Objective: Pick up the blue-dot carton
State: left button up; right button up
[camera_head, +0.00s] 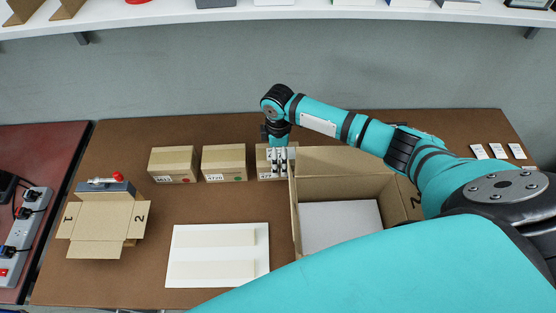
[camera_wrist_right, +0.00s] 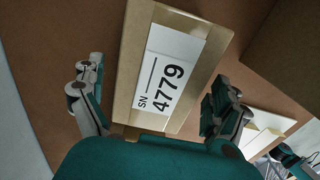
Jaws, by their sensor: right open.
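Three small tan cartons stand in a row at the back of the brown table. The left carton (camera_head: 173,163) has a red dot and the middle carton (camera_head: 223,161) a green dot. The third carton (camera_head: 261,160) is partly covered by my right gripper (camera_head: 278,160), and no blue dot can be made out on it. In the right wrist view a carton (camera_wrist_right: 133,63) labelled "SN 4779" lies between the spread fingers, with a gap on each side. The right gripper is open and empty.
A large open box (camera_head: 345,160) with a white bottom stands just right of the third carton, close to the gripper. A white board (camera_head: 218,228) lies in front of the cartons. White cards (camera_head: 497,151) lie far right.

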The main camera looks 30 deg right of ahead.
jog(key=shift+r, duration=0.1)
jog(key=c, duration=1.5)
jog(key=shift+o, duration=0.2)
